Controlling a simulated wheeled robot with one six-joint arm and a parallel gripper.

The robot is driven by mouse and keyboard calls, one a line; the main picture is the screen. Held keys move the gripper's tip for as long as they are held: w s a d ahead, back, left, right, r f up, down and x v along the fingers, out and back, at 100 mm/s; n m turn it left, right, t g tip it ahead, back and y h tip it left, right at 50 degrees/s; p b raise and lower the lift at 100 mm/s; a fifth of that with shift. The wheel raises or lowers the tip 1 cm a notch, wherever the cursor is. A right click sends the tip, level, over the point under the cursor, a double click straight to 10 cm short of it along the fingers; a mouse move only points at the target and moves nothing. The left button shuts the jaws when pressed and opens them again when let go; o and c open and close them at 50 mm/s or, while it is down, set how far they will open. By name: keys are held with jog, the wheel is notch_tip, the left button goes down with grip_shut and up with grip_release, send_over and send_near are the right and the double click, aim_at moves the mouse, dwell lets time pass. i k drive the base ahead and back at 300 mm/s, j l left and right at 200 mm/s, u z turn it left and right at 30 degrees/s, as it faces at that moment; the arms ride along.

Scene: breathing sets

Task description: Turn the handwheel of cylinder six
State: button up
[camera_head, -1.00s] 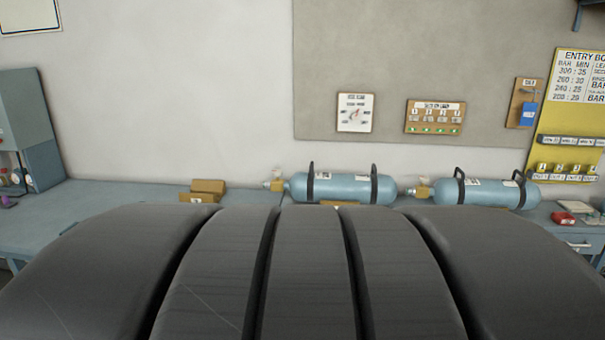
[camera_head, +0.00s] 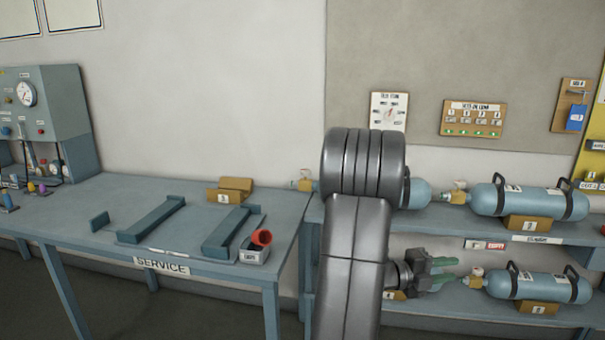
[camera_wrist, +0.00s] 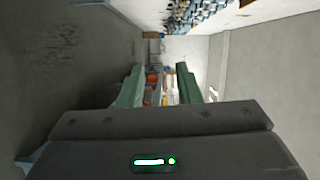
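Two blue cylinders lie on the upper shelf: one (camera_head: 417,193) is mostly behind my arm, the other (camera_head: 520,200) is fully in view at the right. The number plates are too small to read surely, so I cannot tell which is cylinder six. My gripper (camera_head: 450,270) is at lower-shelf height, green fingers pointing right, just left of that lower valve. In the wrist view the two green fingers (camera_wrist: 160,88) stand apart, with nothing held between them.
The upper shelf board (camera_head: 440,222) lies above my gripper. Wall boards (camera_head: 473,119) hang behind.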

aim_at(305, 173)
jog(key=i+l+u, duration=0.2)
jog(key=i+u, duration=0.25)
jog(key=i+l+u, duration=0.3)
jog(key=u, duration=0.2)
jog(key=i+l+u, duration=0.65)
jog(key=l+u, duration=0.25)
jog(key=l, duration=0.15)
